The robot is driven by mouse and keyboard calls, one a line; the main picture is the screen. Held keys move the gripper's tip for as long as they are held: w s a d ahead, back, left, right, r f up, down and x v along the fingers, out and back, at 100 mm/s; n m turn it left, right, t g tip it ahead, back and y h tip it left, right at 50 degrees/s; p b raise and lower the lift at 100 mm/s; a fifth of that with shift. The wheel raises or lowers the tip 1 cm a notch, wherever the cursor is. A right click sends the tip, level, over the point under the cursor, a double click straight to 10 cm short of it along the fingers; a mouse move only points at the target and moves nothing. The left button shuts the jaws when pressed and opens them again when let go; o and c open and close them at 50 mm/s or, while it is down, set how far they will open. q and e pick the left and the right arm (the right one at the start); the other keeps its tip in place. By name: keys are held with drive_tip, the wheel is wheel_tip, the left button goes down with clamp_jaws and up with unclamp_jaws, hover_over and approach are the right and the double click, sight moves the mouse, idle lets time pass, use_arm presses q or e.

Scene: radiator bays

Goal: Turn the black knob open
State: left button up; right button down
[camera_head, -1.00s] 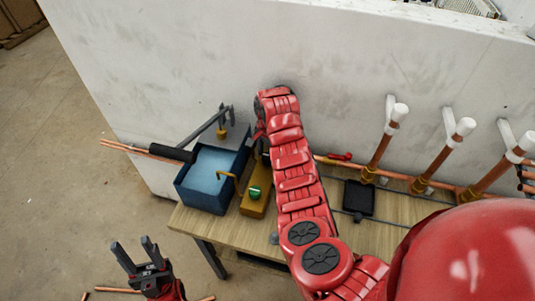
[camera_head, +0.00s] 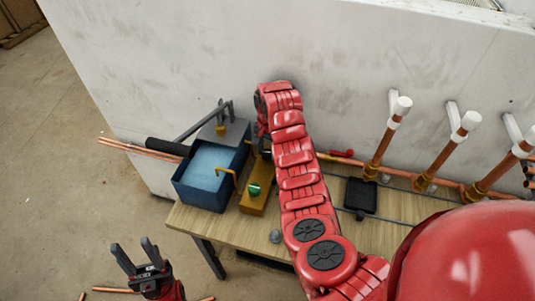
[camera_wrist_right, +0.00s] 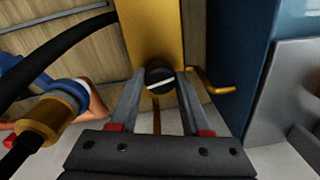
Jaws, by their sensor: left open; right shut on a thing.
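In the right wrist view the black knob (camera_wrist_right: 159,75) sits on a yellow box (camera_wrist_right: 152,28) and has a white line on its face, lying nearly level with a slight tilt. My right gripper (camera_wrist_right: 160,80) is shut on the knob, one finger on each side of it. In the head view my right arm hides the knob; the yellow box (camera_head: 256,199) with a green knob (camera_head: 254,190) shows left of the arm. My left gripper (camera_head: 137,252) is open and empty, low at the left, away from the bench.
A blue bin (camera_head: 205,185) stands beside the yellow box on the wooden bench (camera_head: 236,228). Copper pipes (camera_head: 379,148) with white ends stand at the right. A black hose (camera_wrist_right: 55,60) and brass fitting (camera_wrist_right: 45,122) lie close to the right gripper. A white wall (camera_head: 200,60) stands behind.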

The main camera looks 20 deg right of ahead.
drive_tip(key=shift+f+n, duration=0.1)
drive_tip(key=shift+n, duration=1.3)
drive_tip(key=n, duration=0.4)
drive_tip(key=shift+n, duration=0.4)
drive_tip(key=shift+c, duration=1.8)
unclamp_jaws()
